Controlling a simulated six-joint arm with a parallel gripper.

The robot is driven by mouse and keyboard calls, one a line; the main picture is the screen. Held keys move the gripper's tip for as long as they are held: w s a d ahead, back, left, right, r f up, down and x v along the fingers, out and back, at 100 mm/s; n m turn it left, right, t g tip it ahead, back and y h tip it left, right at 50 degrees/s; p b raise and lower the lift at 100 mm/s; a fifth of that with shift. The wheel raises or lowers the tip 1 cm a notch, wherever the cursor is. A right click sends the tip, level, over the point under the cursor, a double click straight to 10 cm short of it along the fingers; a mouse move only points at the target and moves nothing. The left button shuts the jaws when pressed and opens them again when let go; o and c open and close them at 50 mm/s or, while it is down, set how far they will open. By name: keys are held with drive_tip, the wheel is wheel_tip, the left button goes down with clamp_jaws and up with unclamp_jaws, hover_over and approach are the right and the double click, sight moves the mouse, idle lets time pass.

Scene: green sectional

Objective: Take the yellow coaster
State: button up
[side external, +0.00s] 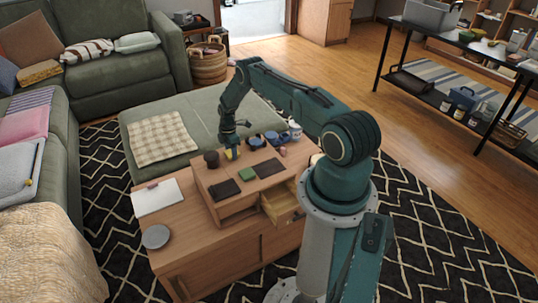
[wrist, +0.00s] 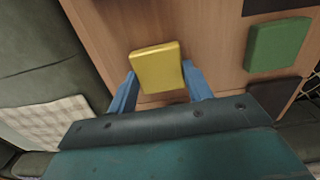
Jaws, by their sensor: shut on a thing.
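The yellow coaster (wrist: 157,68) is a small square slab with rounded corners. In the wrist view it sits between the two blue fingers of my gripper (wrist: 160,88), which are shut on it. In the side external view the yellow coaster (side external: 232,154) shows small at the tip of my gripper (side external: 231,150), over the far left part of the wooden table's raised top. I cannot tell whether the coaster still touches the wood.
A green coaster (wrist: 277,43) lies to the right, with dark coasters (side external: 268,168) near it. Blue cups (side external: 257,141) and a white pot (side external: 295,130) stand to the right. A drawer (side external: 281,206) is open at the front.

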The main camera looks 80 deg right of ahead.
wheel_tip(320, 180, up, 20)
drive_tip(key=shift+f, duration=0.2)
idle(0.5)
idle(0.5)
